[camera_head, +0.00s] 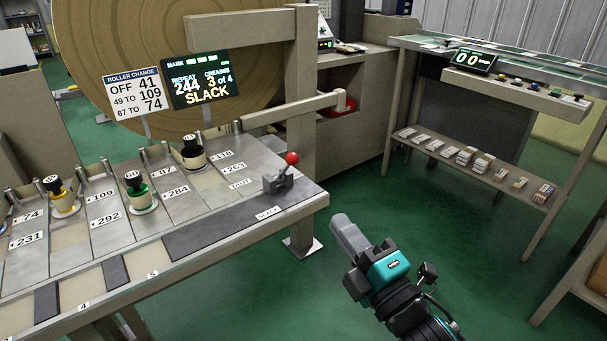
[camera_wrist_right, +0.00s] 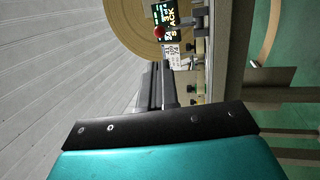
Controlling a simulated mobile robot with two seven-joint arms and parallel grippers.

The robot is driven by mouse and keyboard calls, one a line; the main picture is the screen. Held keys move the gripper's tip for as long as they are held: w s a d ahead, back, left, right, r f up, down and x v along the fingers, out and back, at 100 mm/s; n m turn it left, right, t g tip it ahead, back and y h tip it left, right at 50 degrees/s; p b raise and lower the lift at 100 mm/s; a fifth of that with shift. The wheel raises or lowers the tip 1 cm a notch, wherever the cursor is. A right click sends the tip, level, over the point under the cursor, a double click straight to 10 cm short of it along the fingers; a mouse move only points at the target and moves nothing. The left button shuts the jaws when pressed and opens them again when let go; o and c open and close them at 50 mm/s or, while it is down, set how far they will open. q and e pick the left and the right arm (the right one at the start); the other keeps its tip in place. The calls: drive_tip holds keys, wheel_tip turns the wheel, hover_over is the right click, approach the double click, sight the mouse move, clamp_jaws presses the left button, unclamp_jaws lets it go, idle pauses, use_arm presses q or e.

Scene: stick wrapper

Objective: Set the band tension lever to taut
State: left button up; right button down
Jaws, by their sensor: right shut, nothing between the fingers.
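The band tension lever (camera_head: 290,163) has a red ball knob and a grey base on the right end of the metal bench. Its stick leans slightly to the right. The display (camera_head: 200,80) behind it reads SLACK. My right gripper (camera_head: 340,222) is shut and empty, to the right of and nearer than the lever, off the bench's end. In the right wrist view, my gripper's fingers (camera_wrist_right: 160,85) show together, with the red knob (camera_wrist_right: 159,32) beyond them. My left gripper is not in view.
A roller change sign (camera_head: 138,93) and several rollers (camera_head: 139,192) with black knobs stand on the bench (camera_head: 110,235). A beige post and horizontal arm (camera_head: 300,106) rise behind the lever. A shelved table (camera_head: 480,155) stands at right. Green floor between is clear.

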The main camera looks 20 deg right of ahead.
sight(295, 164)
drive_tip(key=x, duration=1.2)
drive_tip(key=shift+w+a+r, duration=0.1)
drive_tip(key=shift+w+a, duration=0.1)
drive_tip(key=shift+w, duration=0.35)
drive_tip(key=shift+r, duration=0.1)
